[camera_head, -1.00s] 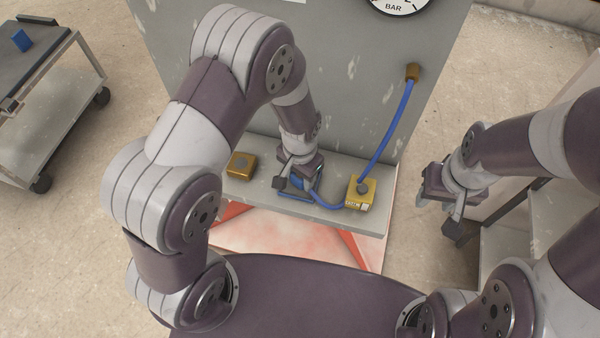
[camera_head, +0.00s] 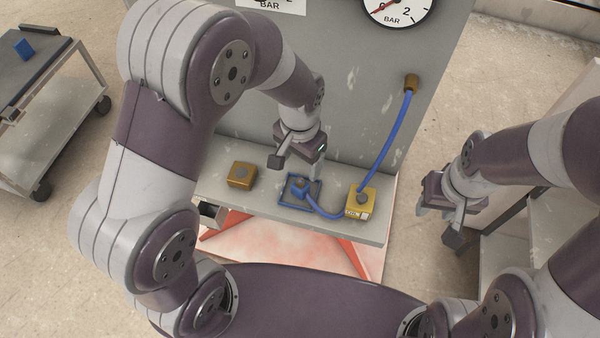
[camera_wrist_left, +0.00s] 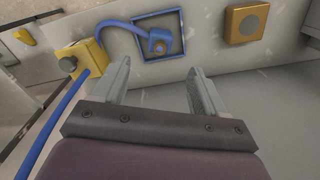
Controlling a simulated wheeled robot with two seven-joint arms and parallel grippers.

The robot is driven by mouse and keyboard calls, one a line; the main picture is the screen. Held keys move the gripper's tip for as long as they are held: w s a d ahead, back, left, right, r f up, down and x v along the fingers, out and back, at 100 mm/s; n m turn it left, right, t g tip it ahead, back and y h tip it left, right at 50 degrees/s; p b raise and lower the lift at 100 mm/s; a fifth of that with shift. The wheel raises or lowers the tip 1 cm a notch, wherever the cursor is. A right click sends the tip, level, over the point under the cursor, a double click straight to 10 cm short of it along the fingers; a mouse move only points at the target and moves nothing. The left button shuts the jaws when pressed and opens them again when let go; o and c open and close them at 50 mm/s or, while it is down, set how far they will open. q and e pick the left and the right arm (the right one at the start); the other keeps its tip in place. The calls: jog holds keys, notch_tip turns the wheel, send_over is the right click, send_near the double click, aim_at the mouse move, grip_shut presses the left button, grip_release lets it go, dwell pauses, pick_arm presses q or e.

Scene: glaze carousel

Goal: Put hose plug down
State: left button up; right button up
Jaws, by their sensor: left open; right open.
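The blue hose plug (camera_head: 299,187) sits inside a blue-edged square frame (camera_head: 306,202) on the grey shelf, with the blue hose (camera_head: 325,213) running from it to a yellow block. In the left wrist view the plug (camera_wrist_left: 160,42) also sits within the square frame (camera_wrist_left: 181,20). My left gripper (camera_head: 315,168) is open and empty, above and behind the plug, apart from it. In the left wrist view its two fingers (camera_wrist_left: 160,85) are spread with nothing between them. My right gripper (camera_head: 436,210) is open and empty, off to the right of the shelf.
The yellow block (camera_head: 360,202) stands right on the shelf (camera_head: 270,201); an orange-brown block (camera_head: 241,175) stands left. The hose rises to a brown fitting (camera_head: 411,83) on the grey panel with a gauge (camera_head: 398,8). A cart (camera_head: 62,118) stands far left.

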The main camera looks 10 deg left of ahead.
pick_arm(q)
jog(key=s+a+r+n+t, duration=0.1)
jog(key=s+a+r+n, duration=0.3)
jog(key=s+a, duration=0.3)
jog(key=shift+s+a+n, duration=0.3)
jog(key=shift+a+n, duration=0.3)
jog(key=shift+a, duration=0.65)
jog(key=shift+s+a, duration=0.1)
jog(key=shift+c, duration=0.3)
